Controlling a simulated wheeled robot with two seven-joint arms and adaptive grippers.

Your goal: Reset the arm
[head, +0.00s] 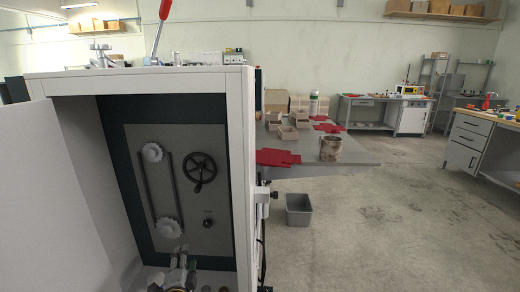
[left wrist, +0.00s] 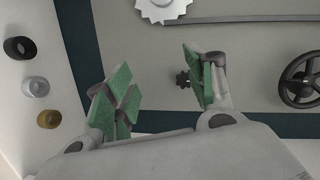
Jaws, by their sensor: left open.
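My left gripper (head: 178,262) is low in front of the open machine cabinet (head: 243,150) in the head view. In the left wrist view the left gripper (left wrist: 160,92) has its green-padded fingers spread apart, with nothing between them. Behind it is the cabinet's grey panel (head: 200,225) with two white sprockets, a black handwheel (head: 199,172) and a small dark knob (head: 208,223). The handwheel also shows at the right in the left wrist view (left wrist: 300,80), and the knob appears beside the right finger (left wrist: 183,80). My right gripper is not in view.
The cabinet's open door (head: 55,200) stands at the left. A grey bin (head: 298,210) stands on the floor.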

